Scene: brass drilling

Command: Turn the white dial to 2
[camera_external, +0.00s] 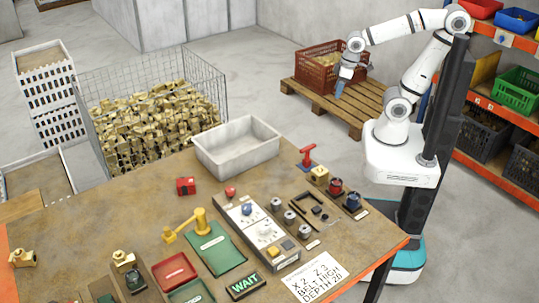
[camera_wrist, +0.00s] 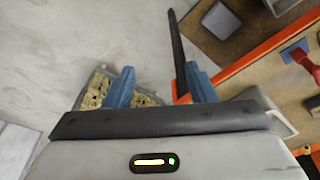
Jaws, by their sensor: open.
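The grey control panel (camera_external: 238,218) lies on the brown worktable. A pale round dial (camera_external: 266,231), which looks like the white dial, sits on it below a blue knob (camera_external: 247,210). The dial's number marks are too small to read. My gripper (camera_external: 340,88) hangs high behind the table, far from the panel, near the red crate. In the wrist view its two blue fingers (camera_wrist: 161,88) stand apart with nothing between them. The panel cannot be made out in the wrist view.
The table (camera_external: 140,200) carries a white bin (camera_external: 237,146), a red lever (camera_external: 307,157), a yellow tap-like part (camera_external: 190,227), a WAIT sign (camera_external: 246,286) and a paper note (camera_external: 314,277). A red crate (camera_external: 318,73) on a pallet and shelves stand behind. Space above the panel is free.

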